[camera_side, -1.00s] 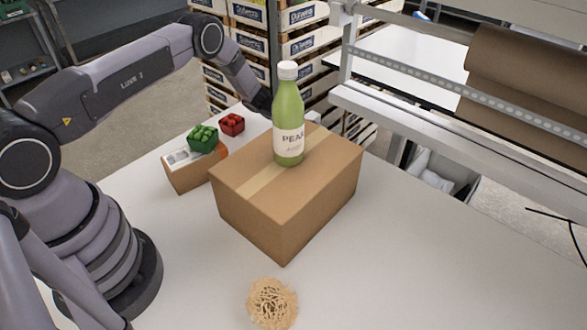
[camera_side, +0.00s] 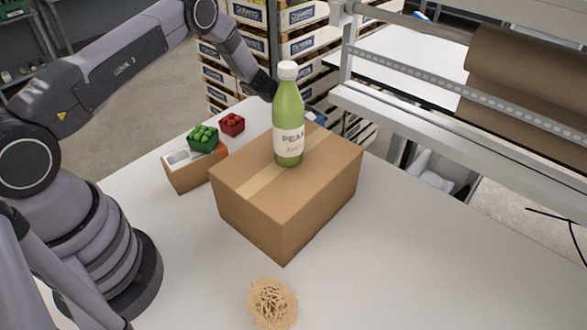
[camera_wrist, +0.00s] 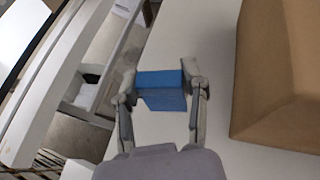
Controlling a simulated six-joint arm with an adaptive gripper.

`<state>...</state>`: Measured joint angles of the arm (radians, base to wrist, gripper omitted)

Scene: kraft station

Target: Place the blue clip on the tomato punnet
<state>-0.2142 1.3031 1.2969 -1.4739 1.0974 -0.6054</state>
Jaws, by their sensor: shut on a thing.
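The blue clip (camera_wrist: 162,88) is between the two fingers of my gripper (camera_wrist: 160,80) in the wrist view, held above the white table. My gripper is shut on it. The punnet is not seen in the wrist view.
A large closed carton (camera_side: 301,215) stands mid-table with a green bottle (camera_side: 289,120) upright on it. A pale shredded bundle (camera_side: 272,302) lies at the front. The table's right front is clear.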

